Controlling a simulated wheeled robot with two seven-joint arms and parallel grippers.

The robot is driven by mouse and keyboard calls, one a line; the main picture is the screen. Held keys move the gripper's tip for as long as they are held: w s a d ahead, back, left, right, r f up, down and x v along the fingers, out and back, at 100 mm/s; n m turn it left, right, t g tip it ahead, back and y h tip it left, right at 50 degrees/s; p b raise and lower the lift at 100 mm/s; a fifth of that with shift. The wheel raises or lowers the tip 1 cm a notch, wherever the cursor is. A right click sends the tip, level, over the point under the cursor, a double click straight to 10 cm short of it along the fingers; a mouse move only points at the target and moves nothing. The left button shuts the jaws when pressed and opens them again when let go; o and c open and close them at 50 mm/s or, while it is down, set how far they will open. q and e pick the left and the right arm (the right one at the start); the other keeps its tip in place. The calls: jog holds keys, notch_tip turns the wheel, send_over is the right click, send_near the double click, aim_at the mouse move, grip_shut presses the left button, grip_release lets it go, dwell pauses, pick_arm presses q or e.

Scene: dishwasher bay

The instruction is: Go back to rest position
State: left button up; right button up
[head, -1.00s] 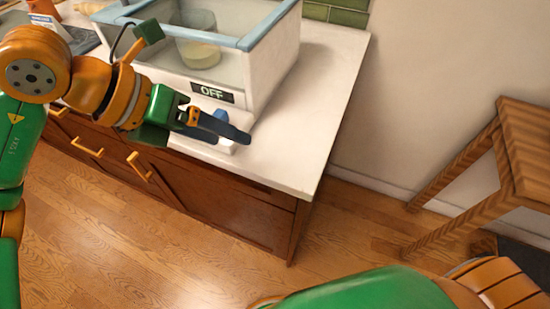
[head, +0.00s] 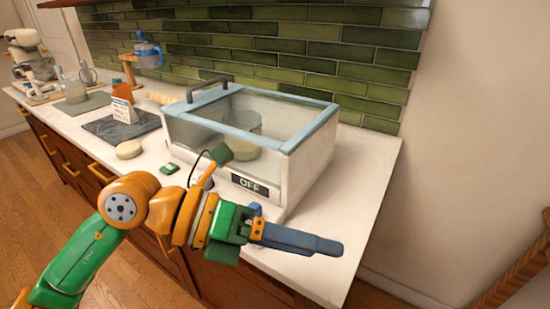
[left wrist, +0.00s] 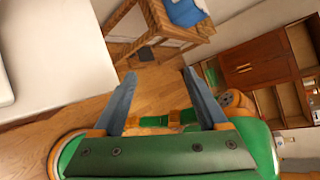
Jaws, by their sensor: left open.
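My left gripper (head: 300,239) shows in the head view in front of the white dishwasher box, over the counter's front edge. In the left wrist view its two grey-blue fingers (left wrist: 160,98) stand apart with nothing between them. The dishwasher (head: 312,158) has a clear top with a blue frame, a dark handle and a panel reading OFF. A round clear vessel with pale contents (head: 243,140) is inside it. A blue and white part at the box's front is partly hidden by my left gripper. My right gripper is not in view.
The white counter (head: 368,170) runs along a green tiled wall. A dark slate board (head: 120,126) with a small card, a round pale item (head: 129,149) and a green piece (head: 169,168) lie left of the box. A wooden stand (head: 515,272) is at the lower right.

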pick_arm(q)
notch_tip(320, 180, up, 9)
jog(key=n+h, duration=0.4)
jog(key=h, duration=0.5)
jog(key=w+a+r+n+t, duration=0.2)
jog(key=w+a+n+t, duration=0.4)
jog(key=n+t, duration=0.7)
jog(key=w+a+f+n+t+y, duration=0.4)
jog(key=a+f+n+y, duration=0.3)
jog(key=f+n+y, duration=0.35)
jog(key=w+a+f+n+t+y, duration=0.35)
jog(key=a+f+n+y, duration=0.35)
jog(key=f+n+y, duration=0.3)
jog(key=s+a+f+n+g+y, duration=0.15)
jog(key=s+f+g, duration=0.25)
jog(key=f, duration=0.4)
jog(key=s+a+f+n+g+y, duration=0.1)
jog(key=s+a+f+n+g, duration=0.1)
jog(key=s+f+g, duration=1)
jog(key=s+f, duration=0.5)
jog(key=s, duration=0.1)
notch_tip(320, 180, down, 12)
jog(key=s+p, duration=0.1)
jog(key=p, duration=0.1)
jog(key=s+a+f+g+p, duration=0.1)
jog(key=s+f+g, duration=0.1)
jog(key=s+f, duration=0.8)
jog(key=s, duration=0.3)
jog(key=shift+s+a+f, duration=0.15)
jog(key=shift+a+f, duration=0.2)
